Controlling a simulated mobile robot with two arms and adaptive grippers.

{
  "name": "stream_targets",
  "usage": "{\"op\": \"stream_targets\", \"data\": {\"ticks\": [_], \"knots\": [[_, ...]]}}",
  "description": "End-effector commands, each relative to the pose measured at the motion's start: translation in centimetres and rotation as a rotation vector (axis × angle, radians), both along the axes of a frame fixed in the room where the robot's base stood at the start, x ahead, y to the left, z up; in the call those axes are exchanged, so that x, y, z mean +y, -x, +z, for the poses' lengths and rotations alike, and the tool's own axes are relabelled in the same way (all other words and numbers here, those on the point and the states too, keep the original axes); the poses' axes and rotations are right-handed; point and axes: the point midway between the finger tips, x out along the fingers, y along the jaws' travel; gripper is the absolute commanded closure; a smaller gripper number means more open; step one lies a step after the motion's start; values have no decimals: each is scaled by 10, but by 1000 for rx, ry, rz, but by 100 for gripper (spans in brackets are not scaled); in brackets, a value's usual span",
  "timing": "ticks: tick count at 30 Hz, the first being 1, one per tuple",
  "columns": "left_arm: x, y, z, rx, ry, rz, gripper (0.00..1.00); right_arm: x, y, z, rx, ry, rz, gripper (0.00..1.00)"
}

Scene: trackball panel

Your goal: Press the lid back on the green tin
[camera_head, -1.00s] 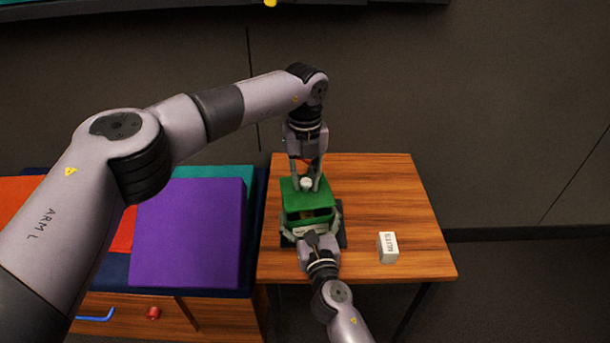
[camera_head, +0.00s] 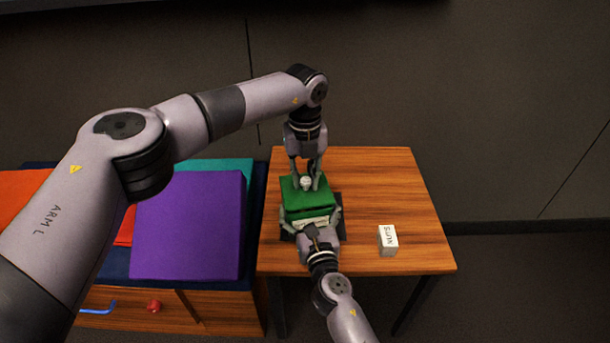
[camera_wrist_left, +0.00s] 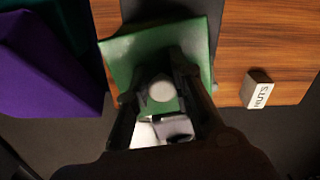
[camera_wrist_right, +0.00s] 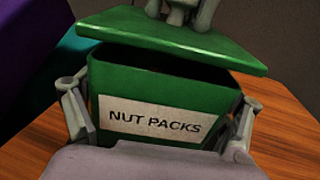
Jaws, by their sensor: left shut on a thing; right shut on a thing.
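The green lid (camera_head: 293,198) hangs over the green tin (camera_wrist_right: 105,85), which carries a white "NUT PACKS" label. My left gripper (camera_head: 306,182) points down and is shut on the lid's pale round knob (camera_wrist_left: 161,90). In the right wrist view the lid (camera_wrist_right: 150,32) is turned and tilted relative to the tin; a dark gap shows between it and the rim, so it is not seated. My right gripper (camera_wrist_right: 160,115) is shut around the tin's two sides from the front. The tin stands upright; its inside is mostly hidden.
A small white box labelled "NUTS" (camera_head: 387,240) stands to the right on the wooden table (camera_head: 390,185). A dark mat (camera_head: 342,231) lies under the tin. Purple (camera_head: 190,225) and other coloured cushions sit on a drawer bench at the left.

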Motion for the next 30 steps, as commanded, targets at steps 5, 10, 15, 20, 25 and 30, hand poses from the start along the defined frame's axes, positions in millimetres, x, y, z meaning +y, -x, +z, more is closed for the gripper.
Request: {"op": "stream_targets", "data": {"ticks": [5,10,15,20,25,30], "knots": [[0,0,-1,0,0,0,100,0,0,0,1,0,0,63],[0,0,-5,0,0,0,100,0,0,0,1,0,0,63],[0,0,-8,0,-1,0,100,0,0,0,1,0,0,63],[0,0,-12,0,-1,-1,100,0,0,0,1,0,0,63],[0,0,-13,-1,-1,-1,73,0,0,0,1,0,0,63],[0,0,-13,0,-1,-1,62,0,0,0,0,0,0,63]]}}
